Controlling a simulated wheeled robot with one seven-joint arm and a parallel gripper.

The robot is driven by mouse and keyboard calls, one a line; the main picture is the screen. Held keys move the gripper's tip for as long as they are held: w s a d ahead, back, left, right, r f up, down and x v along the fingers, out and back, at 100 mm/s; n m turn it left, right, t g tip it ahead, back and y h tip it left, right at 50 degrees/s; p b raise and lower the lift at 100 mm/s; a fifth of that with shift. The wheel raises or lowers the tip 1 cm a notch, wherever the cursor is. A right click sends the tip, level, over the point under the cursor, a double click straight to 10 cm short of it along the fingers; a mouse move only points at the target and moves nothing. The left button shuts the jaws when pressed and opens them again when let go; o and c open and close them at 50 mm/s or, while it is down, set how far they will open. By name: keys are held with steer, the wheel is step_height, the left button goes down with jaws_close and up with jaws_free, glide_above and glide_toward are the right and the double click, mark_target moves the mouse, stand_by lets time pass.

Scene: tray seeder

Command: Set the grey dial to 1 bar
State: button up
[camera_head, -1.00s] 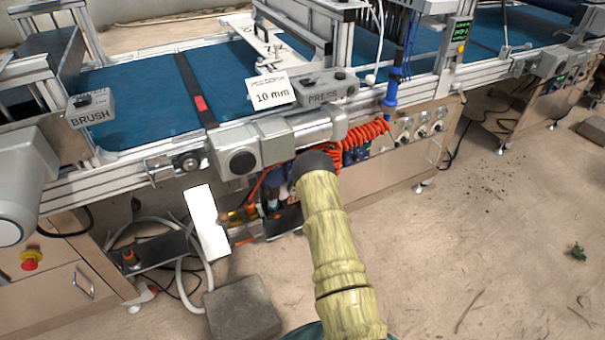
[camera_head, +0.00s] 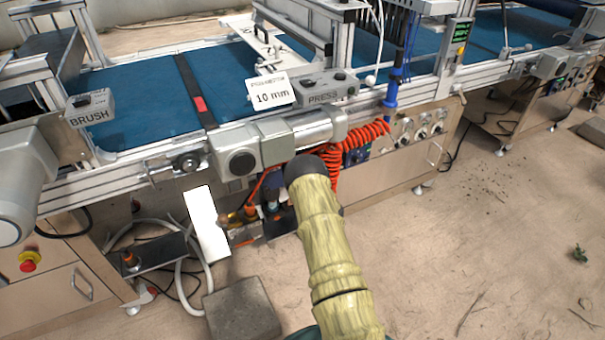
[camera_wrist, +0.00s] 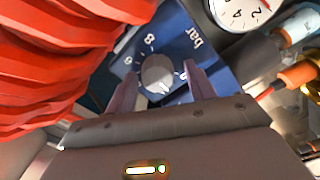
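The grey dial (camera_wrist: 157,73) sits on a blue panel (camera_wrist: 182,38) marked "bar" in the wrist view. An 8 and other small marks surround it. I cannot read where its pointer stands. My gripper (camera_wrist: 160,78) is open, with one dark finger on each side of the dial. Gaps show between the fingers and the dial; I cannot tell how far the tips are from the panel. Part of a white round gauge (camera_wrist: 238,10) shows at the top right. In the head view my sleeved arm reaches under the conveyor and hides the gripper and dial.
A coiled red hose (camera_wrist: 55,60) fills the left of the wrist view, close to the gripper; it also hangs beside my arm in the head view (camera_head: 352,138). Orange-tipped fittings (camera_wrist: 298,74) lie at the right. A conveyor (camera_head: 140,100) runs above.

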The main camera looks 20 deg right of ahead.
steer(key=shift+d, duration=0.1)
steer(key=s+p, duration=0.3)
steer(key=s, duration=1.4)
steer(key=shift+s+d, duration=0.2)
steer(key=shift+d, duration=0.05)
steer(key=shift+w+r, duration=0.1)
